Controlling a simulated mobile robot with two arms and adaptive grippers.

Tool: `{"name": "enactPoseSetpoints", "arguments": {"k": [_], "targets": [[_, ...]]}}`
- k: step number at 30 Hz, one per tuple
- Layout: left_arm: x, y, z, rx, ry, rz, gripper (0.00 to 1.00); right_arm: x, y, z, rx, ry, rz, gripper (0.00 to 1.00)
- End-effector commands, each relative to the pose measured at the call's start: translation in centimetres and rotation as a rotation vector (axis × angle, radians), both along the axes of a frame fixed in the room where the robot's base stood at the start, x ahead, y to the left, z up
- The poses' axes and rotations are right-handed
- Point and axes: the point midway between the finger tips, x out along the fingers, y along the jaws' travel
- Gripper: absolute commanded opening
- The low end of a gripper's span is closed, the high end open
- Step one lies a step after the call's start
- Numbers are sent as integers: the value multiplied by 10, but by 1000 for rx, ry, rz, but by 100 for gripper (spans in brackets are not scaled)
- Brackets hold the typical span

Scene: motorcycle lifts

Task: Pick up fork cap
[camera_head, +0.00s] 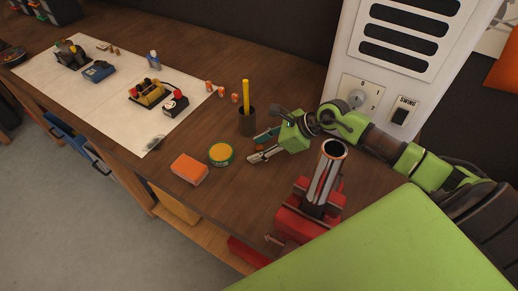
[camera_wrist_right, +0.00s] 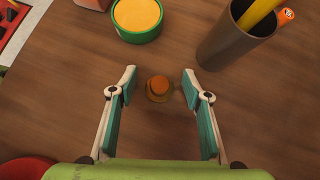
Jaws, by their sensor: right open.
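A small round orange-brown cap, which looks like the fork cap (camera_wrist_right: 158,87), rests on the wooden bench in the right wrist view. My right gripper (camera_wrist_right: 159,74) is open, with one finger on each side of the cap and a gap to both. In the head view the right gripper (camera_head: 256,150) is low over the bench, and the cap is mostly hidden by its fingers. A metal fork tube (camera_head: 326,175) stands open-topped in a red vise (camera_head: 308,215) to the right of the gripper. My left gripper is not in view.
A dark pen cup (camera_head: 247,122) with a yellow pencil stands close beyond the gripper. A green-rimmed yellow tin (camera_head: 221,154) and an orange block (camera_head: 189,169) lie to its left. A white mat (camera_head: 110,100) holds several small parts. A white cabinet (camera_head: 395,60) stands behind.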

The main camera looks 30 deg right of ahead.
Motion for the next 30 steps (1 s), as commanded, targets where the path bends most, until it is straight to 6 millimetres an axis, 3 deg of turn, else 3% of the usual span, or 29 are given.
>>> {"name": "enactPoseSetpoints", "arguments": {"k": [3,8,22,27,30], "targets": [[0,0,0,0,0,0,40,0,0,0,0,0,0,42],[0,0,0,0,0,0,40,0,0,0,0,0,0,2],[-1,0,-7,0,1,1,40,1,-1,6,-1,-3,0,2],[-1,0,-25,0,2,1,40,1,-1,26,-4,-7,2,2],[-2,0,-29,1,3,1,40,-12,-5,41,-7,-2,1,2]]}}
